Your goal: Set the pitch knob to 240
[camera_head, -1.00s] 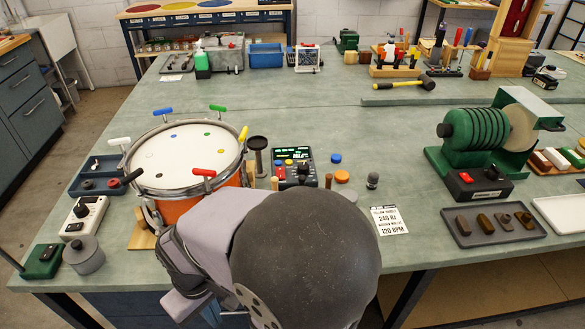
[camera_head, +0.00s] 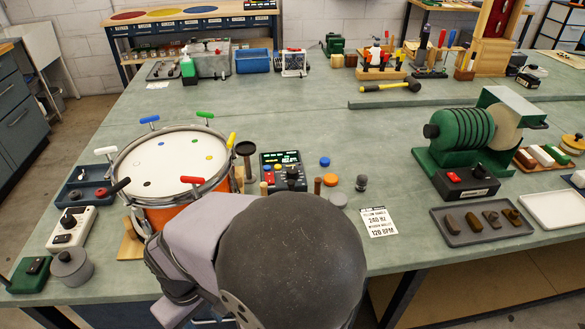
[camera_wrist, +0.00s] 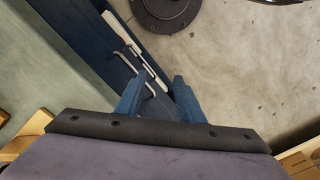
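A black-faced device (camera_head: 283,178) with a lit green display and several knobs stands right of the drum. A white box (camera_head: 72,227) with a black knob stands left of the drum. I cannot read either one's labels or setting, so I cannot tell which carries the pitch knob. A printed card (camera_head: 379,223) reads 240 Hz and 120 BPM, with a yellow handle named. The drum (camera_head: 172,162) has coloured handles. My gripper (camera_wrist: 160,76) shows in the wrist view, its blue fingers apart with nothing between them. In the head view my arm hides it.
In the wrist view, a blue drawer front (camera_wrist: 85,45) with metal handles and the concrete floor (camera_wrist: 245,70) lie below my gripper. A grey round pot (camera_head: 71,267) and green box (camera_head: 30,274) stand at the left front. The bench middle (camera_head: 300,115) is mostly clear.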

